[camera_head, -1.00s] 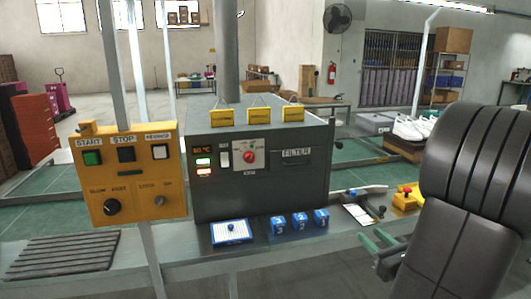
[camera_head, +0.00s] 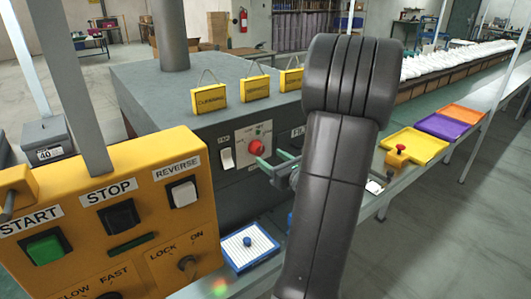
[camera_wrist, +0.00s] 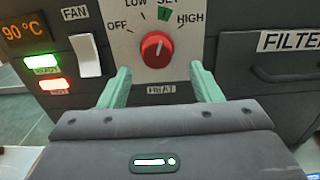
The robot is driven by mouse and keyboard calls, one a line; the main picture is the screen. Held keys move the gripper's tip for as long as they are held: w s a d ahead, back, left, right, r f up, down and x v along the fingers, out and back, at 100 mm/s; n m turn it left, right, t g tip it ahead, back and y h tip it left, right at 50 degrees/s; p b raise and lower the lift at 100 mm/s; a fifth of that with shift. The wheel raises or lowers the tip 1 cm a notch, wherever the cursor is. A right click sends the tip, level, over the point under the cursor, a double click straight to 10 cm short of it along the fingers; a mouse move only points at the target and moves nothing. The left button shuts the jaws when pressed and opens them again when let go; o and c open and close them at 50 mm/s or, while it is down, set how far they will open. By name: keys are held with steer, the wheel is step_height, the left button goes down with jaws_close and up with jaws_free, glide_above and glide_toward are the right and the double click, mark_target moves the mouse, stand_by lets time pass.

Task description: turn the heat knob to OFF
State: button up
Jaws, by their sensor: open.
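The red heat knob (camera_wrist: 155,48) sits on a white plate labelled OFF at the left, LOW, SET with a green mark, HIGH at the right, and HEAT below. Its pale pointer line appears to point up and slightly right, toward the green mark. The knob (camera_head: 257,147) also shows on the grey box in the head view. My gripper (camera_wrist: 163,85) is open and empty. Its green fingers stand left and right, just below the knob in the wrist view, with the knob between their lines. In the head view my gripper (camera_head: 275,163) is close in front of the plate; contact cannot be told.
The white fan switch (camera_wrist: 86,55) and a display (camera_wrist: 25,33) reading 90 °C are left of the knob. A filter drawer (camera_wrist: 285,55) is at the right. The yellow control panel (camera_head: 110,220) stands nearer at the left. A blue-edged tray (camera_head: 250,247) lies below.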

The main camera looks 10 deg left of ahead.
mark_target(260, 152)
steer(key=x, duration=0.4)
steer(key=shift+a, duration=0.25)
steer(key=c, duration=1)
